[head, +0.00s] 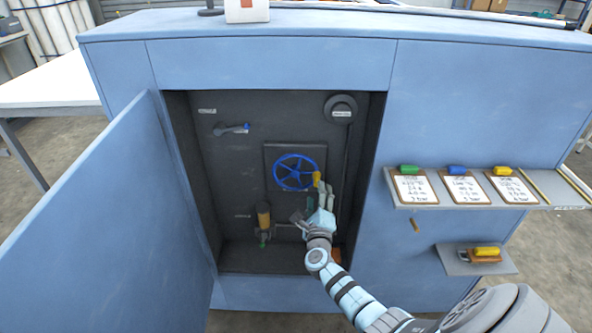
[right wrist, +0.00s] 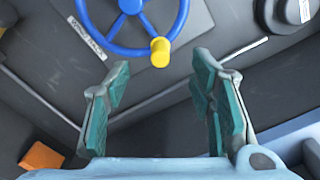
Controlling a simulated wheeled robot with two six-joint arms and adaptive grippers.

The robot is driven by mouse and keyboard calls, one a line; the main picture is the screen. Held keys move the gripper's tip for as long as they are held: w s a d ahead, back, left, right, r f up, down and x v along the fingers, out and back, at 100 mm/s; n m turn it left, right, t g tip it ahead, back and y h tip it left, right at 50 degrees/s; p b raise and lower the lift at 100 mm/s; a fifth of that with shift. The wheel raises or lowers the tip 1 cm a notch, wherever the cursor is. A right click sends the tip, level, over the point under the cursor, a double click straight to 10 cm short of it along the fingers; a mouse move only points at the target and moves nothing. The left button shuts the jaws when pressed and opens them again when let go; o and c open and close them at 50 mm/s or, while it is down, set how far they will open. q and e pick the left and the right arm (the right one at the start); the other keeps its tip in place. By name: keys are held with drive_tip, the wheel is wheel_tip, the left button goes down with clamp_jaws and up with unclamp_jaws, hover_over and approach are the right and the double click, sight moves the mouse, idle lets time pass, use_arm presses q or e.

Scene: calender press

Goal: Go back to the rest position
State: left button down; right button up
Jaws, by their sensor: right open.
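My right gripper (head: 312,203) is inside the open cabinet bay, just below the blue handwheel (head: 293,172). In the right wrist view its two fingers (right wrist: 162,72) stand wide apart with nothing between them. The wheel (right wrist: 125,45) and its yellow knob (right wrist: 160,52) show beyond the fingertips, and the fingers appear clear of the knob. In the head view the yellow knob (head: 316,179) is right by the upper finger. My left gripper is not in view.
The blue door (head: 110,210) stands open at left. The bay also holds a lever (head: 232,129), a round fitting (head: 341,107) and a yellow cylinder (head: 263,215). At right, a shelf (head: 560,192) carries clipboards; a smaller shelf (head: 450,262) below juts out with a yellow-topped item.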

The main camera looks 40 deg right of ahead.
drive_tip(key=shift+s+a, duration=0.45)
drive_tip(key=shift+s, duration=0.1)
